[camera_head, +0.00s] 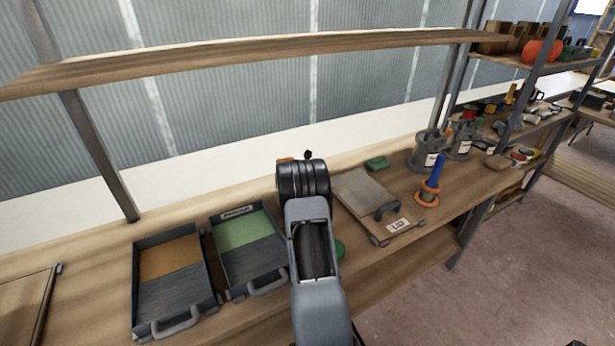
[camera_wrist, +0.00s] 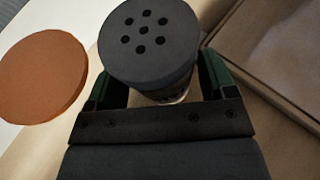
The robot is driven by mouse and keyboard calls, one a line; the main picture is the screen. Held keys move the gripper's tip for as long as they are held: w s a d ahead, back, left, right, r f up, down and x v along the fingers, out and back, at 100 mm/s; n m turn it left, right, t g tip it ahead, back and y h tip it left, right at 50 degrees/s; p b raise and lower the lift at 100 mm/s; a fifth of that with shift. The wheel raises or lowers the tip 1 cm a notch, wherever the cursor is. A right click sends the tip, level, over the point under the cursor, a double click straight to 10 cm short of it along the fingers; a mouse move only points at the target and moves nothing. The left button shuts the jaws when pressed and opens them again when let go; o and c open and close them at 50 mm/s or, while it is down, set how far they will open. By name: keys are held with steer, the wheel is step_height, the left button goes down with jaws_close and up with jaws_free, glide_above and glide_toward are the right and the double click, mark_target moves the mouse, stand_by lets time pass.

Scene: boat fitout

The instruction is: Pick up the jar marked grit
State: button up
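In the wrist view a jar with a dark grey round lid (camera_wrist: 148,42), pierced by several holes, stands just ahead of my gripper (camera_wrist: 165,85). Its lid overlaps the space between the two green-sided fingers. The fingers are apart, with gaps beside the little of the jar's body that shows. A scrap of label shows under the lid, but I cannot read it, so I cannot tell whether this is the grit jar. An orange-brown round lid (camera_wrist: 42,75) is to the left, apart from the fingers. In the head view my arm hides the fingers and most of what is there.
On the bench, a grey tray with an orange panel (camera_head: 170,256) and one with a green panel (camera_head: 243,232) lie left of my arm. A flat lidded box (camera_head: 365,190) lies right. Grey pots (camera_head: 428,150) and a blue-handled tool (camera_head: 437,170) stand farther right. A shelf (camera_head: 240,55) runs above.

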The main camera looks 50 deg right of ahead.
steer(key=c, duration=0.7)
steer(key=shift+o, duration=0.2)
steer(key=shift+r, duration=0.15)
steer(key=shift+r, duration=0.55)
step_height(320, 180, up, 2)
steer(key=shift+a+r, duration=0.1)
steer(key=shift+r, duration=0.1)
steer(key=s+a+r+b, duration=0.2)
steer(key=s+a+r, duration=0.6)
steer(key=a, duration=0.3)
steer(key=shift+r, duration=0.65)
steer(key=shift+s+r, duration=0.1)
steer(key=shift+s, duration=0.05)
